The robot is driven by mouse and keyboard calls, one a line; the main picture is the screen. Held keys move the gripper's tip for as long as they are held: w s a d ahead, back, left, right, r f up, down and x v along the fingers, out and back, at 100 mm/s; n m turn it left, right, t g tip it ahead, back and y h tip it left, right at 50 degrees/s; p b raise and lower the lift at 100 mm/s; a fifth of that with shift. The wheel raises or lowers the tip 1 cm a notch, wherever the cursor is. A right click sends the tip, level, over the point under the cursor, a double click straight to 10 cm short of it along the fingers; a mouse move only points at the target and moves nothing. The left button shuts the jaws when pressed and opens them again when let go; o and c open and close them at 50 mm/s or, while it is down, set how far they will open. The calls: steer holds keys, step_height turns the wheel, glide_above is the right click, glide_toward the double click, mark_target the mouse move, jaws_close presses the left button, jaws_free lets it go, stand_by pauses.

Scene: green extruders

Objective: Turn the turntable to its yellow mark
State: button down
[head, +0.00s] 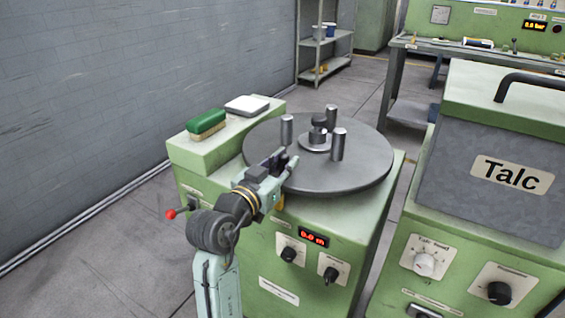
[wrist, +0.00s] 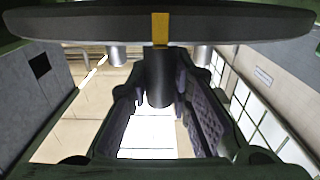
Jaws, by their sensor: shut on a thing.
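The grey round turntable (head: 365,170) sits on top of a green machine. Upright metal pegs stand on it, such as the left peg (head: 287,131) and the right peg (head: 338,146), around a central hub (head: 317,138). My gripper (head: 284,164) is over its near-left part. In the wrist view the turntable (wrist: 80,24) appears upside down, and my gripper (wrist: 160,105) is shut on the near peg (wrist: 160,80). In the head view that peg is mostly covered by the gripper. A yellow mark (wrist: 160,28) on the rim lines up with the held peg.
A green brush (head: 206,122) and a white-topped box (head: 246,105) stand on the ledge left of the turntable. A red-tipped lever (head: 171,214) sticks out at the lower left. The Talc hopper (head: 490,180) stands close on the right. Shelving (head: 325,42) is farther back.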

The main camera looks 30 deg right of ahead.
steer(key=shift+s+d, duration=0.1)
steer(key=c, duration=1.4)
jaws_free()
steer(key=shift+c, duration=0.2)
steer(key=v, duration=1.2)
